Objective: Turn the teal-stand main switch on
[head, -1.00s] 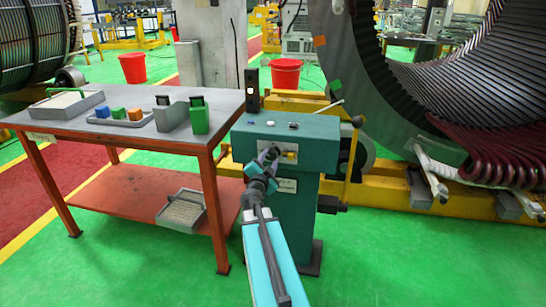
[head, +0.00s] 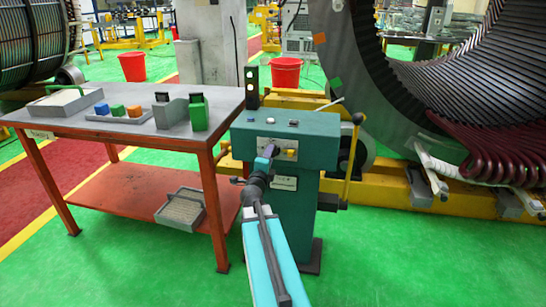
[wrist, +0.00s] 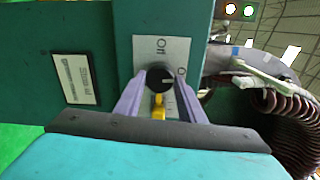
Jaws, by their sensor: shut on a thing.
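The teal stand (head: 315,155) stands right of the workbench. On its front is the main switch, a black round knob (wrist: 160,78) on a pale plate (wrist: 150,48) marked "Off". A white mark on the knob points right in the wrist view, towards lettering partly hidden by a finger. My gripper (wrist: 160,84) has its two purple fingers on either side of the knob, shut on it. In the head view my gripper (head: 268,152) is at the stand's front and hides the knob. A yellow part (wrist: 158,104) shows between the fingers.
The grey-topped workbench (head: 75,125) with several small blocks stands left of the stand. A signal lamp (head: 251,80) rises behind it; two lights (wrist: 240,9) show in the wrist view. A yellow-handled lever (head: 352,160) is at the stand's right. Green floor in front is clear.

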